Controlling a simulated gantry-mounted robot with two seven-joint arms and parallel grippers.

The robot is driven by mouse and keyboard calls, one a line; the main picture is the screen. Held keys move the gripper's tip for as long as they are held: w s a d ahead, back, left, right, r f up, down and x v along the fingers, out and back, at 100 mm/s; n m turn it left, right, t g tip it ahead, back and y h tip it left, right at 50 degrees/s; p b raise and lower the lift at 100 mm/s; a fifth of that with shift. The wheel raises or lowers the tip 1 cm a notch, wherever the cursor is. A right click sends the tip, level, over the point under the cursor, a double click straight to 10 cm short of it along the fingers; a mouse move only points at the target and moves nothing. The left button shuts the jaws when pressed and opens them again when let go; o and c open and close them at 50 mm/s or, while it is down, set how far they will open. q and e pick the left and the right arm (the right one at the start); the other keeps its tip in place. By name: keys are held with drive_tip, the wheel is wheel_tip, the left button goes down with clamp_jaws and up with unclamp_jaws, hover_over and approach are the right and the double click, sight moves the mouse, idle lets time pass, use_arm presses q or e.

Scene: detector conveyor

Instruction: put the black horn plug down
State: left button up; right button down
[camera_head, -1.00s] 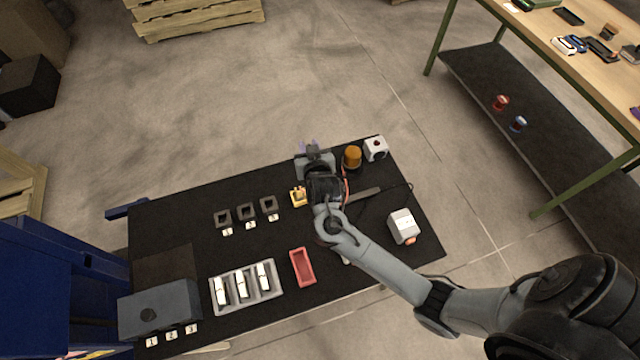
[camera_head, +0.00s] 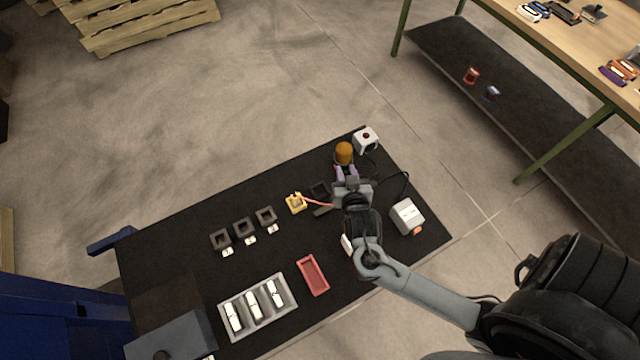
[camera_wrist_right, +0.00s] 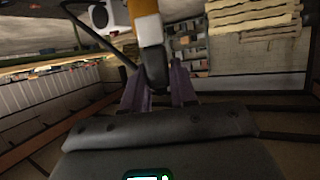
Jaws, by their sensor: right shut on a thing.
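My right gripper (camera_head: 346,172) is over the far right part of the black table, right in front of the orange beacon (camera_head: 344,153). In the right wrist view its purple fingers (camera_wrist_right: 158,88) are closed around a dark piece (camera_wrist_right: 155,68), which I take to be the black horn plug. An orange and white shape (camera_wrist_right: 147,25) shows right above that piece. In the head view the plug is hidden by the gripper, so I cannot tell whether it touches the table. My left gripper is not in view.
A white box with a red button (camera_head: 366,140) stands behind the beacon, with a black cable near. A yellow block (camera_head: 296,203) and a black square holder (camera_head: 319,190) lie left of the gripper. A white device (camera_head: 407,216), red tray (camera_head: 313,275) and grey tray (camera_head: 258,306) are nearer.

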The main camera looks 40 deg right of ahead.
drive_tip(key=shift+w+a+f+b, duration=0.25)
drive_tip(key=shift+w+a+f, duration=0.65)
drive_tip(key=shift+f, duration=0.5)
drive_tip(key=shift+w+a+f+b, duration=0.25)
drive_tip(key=shift+w+a+f, duration=0.35)
drive_tip(key=shift+w+f, duration=0.65)
drive_tip(key=shift+w+a+f+b, duration=0.25)
drive_tip(key=shift+w+a+f, duration=0.55)
drive_tip(key=shift+f, duration=0.75)
drive_tip(key=shift+d+f, duration=0.1)
drive_tip(key=c, duration=0.9)
unclamp_jaws()
